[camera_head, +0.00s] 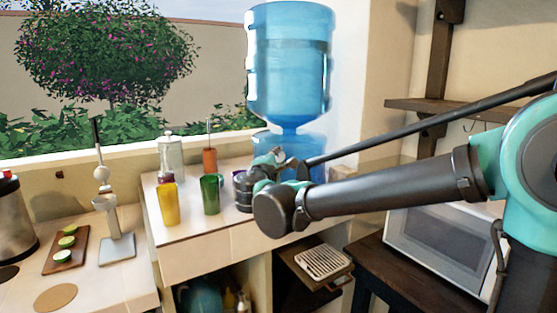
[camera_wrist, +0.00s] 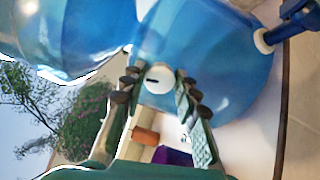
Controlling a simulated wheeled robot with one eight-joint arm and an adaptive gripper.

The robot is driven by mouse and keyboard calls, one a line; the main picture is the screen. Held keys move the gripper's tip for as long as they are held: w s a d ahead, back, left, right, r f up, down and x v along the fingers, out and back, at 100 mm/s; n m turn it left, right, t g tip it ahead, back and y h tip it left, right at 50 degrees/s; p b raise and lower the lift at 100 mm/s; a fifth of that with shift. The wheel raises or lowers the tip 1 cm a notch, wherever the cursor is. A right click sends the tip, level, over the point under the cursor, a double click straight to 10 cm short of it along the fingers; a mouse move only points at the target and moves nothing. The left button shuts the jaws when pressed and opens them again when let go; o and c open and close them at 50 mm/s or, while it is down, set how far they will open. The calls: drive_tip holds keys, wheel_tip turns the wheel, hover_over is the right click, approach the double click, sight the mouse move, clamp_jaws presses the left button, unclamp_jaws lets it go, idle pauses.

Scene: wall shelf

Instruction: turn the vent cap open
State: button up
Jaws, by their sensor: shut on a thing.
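The vent cap (camera_wrist: 158,80) shows in the wrist view as a small white disc with a dark slot, on the side of a blue water container (camera_wrist: 235,110). My gripper (camera_wrist: 157,88) has one finger on each side of the cap and is shut on it. In the head view my gripper (camera_head: 274,166) reaches the lower blue container (camera_head: 308,148), under a large upturned blue water bottle (camera_head: 290,60). The cap is hidden there behind my gripper and arm.
A blue tap (camera_wrist: 288,28) sticks out of the container. Yellow (camera_head: 167,203) and green (camera_head: 210,194) cups stand on the counter left of my gripper. A glass bottle (camera_head: 171,155) and an orange thing (camera_head: 209,160) stand behind. A microwave (camera_head: 440,245) is at lower right.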

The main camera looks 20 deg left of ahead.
idle(0.3)
drive_tip(key=o, duration=1.2)
drive_tip(key=shift+c, duration=0.2)
drive_tip(key=shift+s, duration=0.1)
drive_tip(key=s, duration=1.1)
drive_tip(key=shift+s+d, duration=0.4)
drive_tip(key=shift+d, duration=0.05)
